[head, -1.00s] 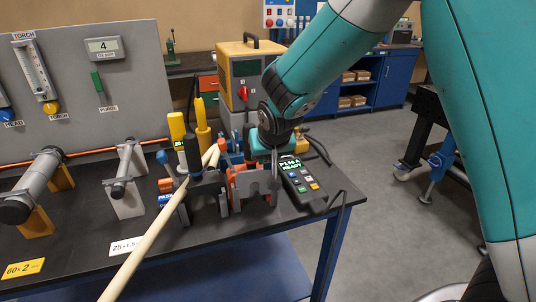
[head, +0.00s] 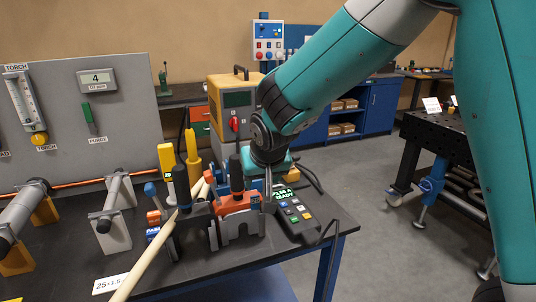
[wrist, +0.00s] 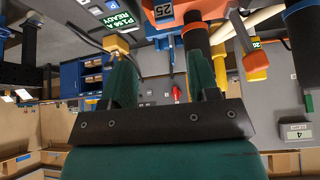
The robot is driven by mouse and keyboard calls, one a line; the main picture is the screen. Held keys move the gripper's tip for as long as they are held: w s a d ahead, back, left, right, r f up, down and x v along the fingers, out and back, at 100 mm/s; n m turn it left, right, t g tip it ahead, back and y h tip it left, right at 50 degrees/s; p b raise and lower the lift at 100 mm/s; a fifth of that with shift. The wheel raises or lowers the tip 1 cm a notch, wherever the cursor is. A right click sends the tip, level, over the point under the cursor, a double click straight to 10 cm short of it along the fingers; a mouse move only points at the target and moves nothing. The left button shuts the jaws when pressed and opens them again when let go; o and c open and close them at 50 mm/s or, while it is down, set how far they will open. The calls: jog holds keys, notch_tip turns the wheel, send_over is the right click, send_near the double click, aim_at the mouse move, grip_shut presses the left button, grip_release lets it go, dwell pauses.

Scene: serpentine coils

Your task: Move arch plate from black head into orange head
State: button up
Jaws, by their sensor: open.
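The orange head (head: 238,203) stands near the bench's right end with a dark upright handle. Its "25" tag and orange body show at the top of the wrist view (wrist: 163,14). A grey arch-shaped piece (head: 238,230) is low in front of it; I cannot tell whether that is its stand or the arch plate.
A pendant (head: 293,215) lies close right of my gripper, with a cable beyond. Yellow torches (head: 193,162) stand behind the heads. The pale rod (head: 150,252) slants toward the front. A yellow power unit (head: 233,105) is behind.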

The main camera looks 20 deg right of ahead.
jog(key=d+v, duration=0.1)
jog(key=v, duration=1.1)
jog(key=s+a+f+n+g+y, duration=0.2)
jog(key=s+n+g, duration=0.1)
jog(key=s, duration=0.8)
jog(key=s+a+f+n+g+y, duration=0.2)
jog(key=s+n, duration=0.3)
jog(key=s, duration=0.6)
jog(key=shift+a+f+g+y+b, duration=0.3)
jog(key=shift+f+g+y+b, duration=0.1)
jog(key=shift+f+g, duration=0.4)
